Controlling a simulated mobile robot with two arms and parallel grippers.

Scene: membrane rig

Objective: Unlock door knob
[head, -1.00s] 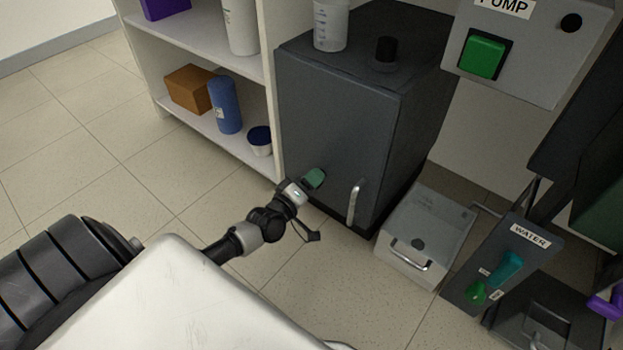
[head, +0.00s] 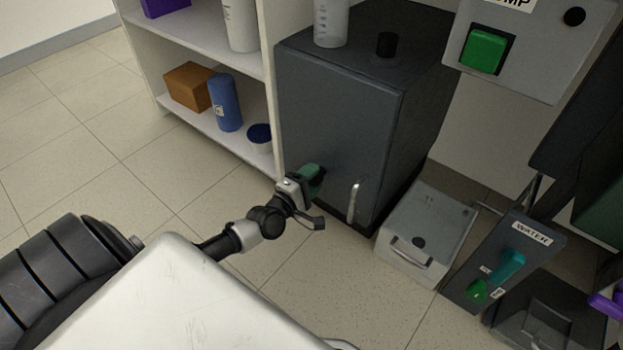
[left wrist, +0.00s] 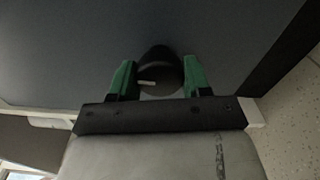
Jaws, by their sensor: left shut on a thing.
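The door knob (left wrist: 158,62), dark and round with a white mark on it, sits on the dark grey cabinet door between the green fingers of my left gripper (left wrist: 160,76) in the left wrist view. The gripper is shut on it. The mark points sideways, roughly level in that view. In the head view my left gripper (head: 312,180) is at the front of the dark cabinet (head: 335,120), left of its upright metal handle (head: 354,203), and hides the knob. The cabinet door looks closed. My right gripper is not in view.
White shelves (head: 205,122) stand left of the cabinet. A grey box with a handle (head: 425,235) is on the floor to its right, near a water panel (head: 515,258). A pump panel with a green button (head: 484,51) is above. The floor at left is clear.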

